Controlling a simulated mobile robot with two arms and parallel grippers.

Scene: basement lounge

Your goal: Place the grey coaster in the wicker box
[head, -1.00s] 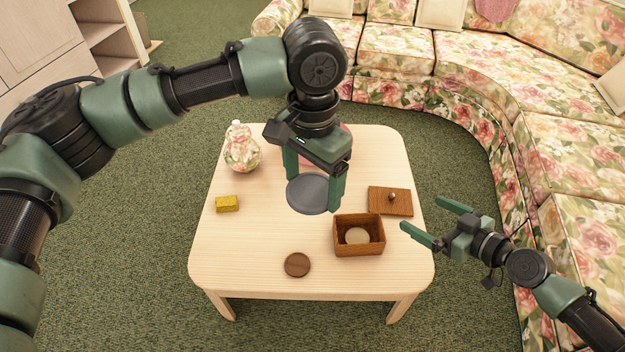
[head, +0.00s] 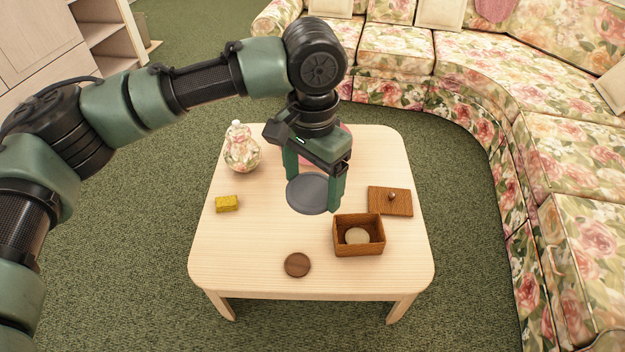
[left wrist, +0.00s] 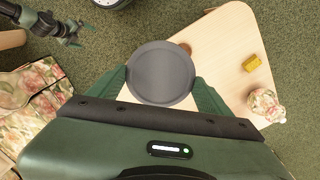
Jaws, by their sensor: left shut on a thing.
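My left gripper (head: 314,192) is shut on the grey coaster (head: 308,196), a round dark disc held above the table. In the left wrist view the coaster (left wrist: 160,73) sits between the two green fingers. The brown wicker box (head: 360,250) stands open on the table, to the right of and nearer than the coaster in the head view. A round beige disc (head: 357,237) lies inside it. My right gripper is out of the head view; it shows small at the upper left of the left wrist view (left wrist: 82,32), empty, with its fingers apart.
On the pale wooden table (head: 240,255) are a brown lid with a knob (head: 390,203), a dark brown round coaster (head: 297,265), a yellow block (head: 227,204) and a floral vase (head: 241,150). A pink thing (head: 346,138) is mostly hidden behind my gripper. A floral sofa (head: 480,100) curves behind.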

